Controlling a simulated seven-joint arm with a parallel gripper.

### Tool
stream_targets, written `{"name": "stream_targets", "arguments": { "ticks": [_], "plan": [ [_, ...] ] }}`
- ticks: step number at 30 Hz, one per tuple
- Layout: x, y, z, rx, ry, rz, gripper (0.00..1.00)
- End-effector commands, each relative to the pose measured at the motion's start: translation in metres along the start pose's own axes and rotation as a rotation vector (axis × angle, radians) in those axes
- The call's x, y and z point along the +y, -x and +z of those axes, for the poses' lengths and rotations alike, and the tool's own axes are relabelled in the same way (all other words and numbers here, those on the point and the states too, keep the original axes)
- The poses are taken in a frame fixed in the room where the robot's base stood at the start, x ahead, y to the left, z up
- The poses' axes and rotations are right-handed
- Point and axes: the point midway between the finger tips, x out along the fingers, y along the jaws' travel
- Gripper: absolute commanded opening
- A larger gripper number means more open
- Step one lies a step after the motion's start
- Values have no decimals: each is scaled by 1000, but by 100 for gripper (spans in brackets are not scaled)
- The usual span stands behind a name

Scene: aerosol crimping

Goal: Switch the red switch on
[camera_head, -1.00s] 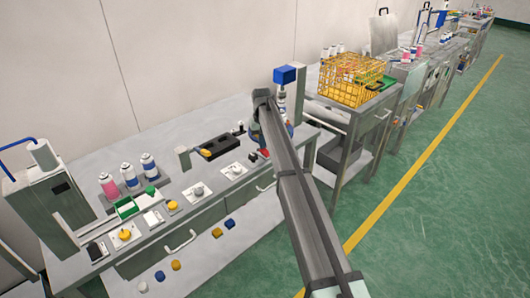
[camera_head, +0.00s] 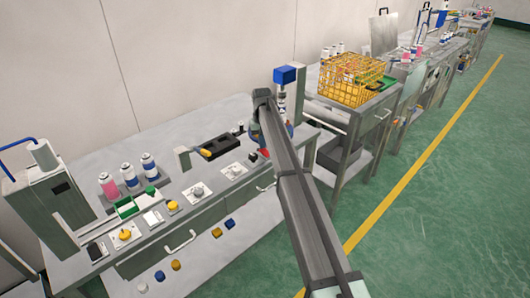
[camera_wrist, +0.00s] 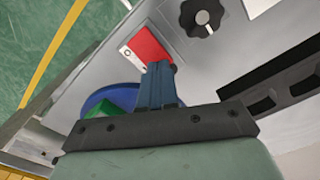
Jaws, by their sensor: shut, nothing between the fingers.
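The red switch (camera_wrist: 150,46) shows in the wrist view as a red rectangular piece on a light plate, set on the grey bench top. My gripper (camera_wrist: 157,66) has its blue-grey fingers shut together and empty. The fingertips overlap the lower edge of the switch in the picture; I cannot tell whether they touch it. In the head view, a small red patch of the switch (camera_head: 264,152) shows beside my arm, which hides most of the gripper. I cannot tell whether the switch is on or off.
A black round knob (camera_wrist: 201,17) stands right of the switch in the wrist view. A blue round container (camera_wrist: 97,101) with a green piece lies left of my fingers. A black tray (camera_head: 219,146) and a yellow wire basket (camera_head: 351,80) stand nearby in the head view.

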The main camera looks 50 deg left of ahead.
Motion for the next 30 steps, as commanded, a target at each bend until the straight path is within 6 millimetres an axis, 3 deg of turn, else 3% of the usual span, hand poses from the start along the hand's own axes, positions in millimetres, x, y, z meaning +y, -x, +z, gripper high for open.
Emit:
{"name": "stream_targets", "arguments": {
  "ticks": [30],
  "plan": [
    [0, -9, 0, 0, 0, 0, 0]
  ]
}}
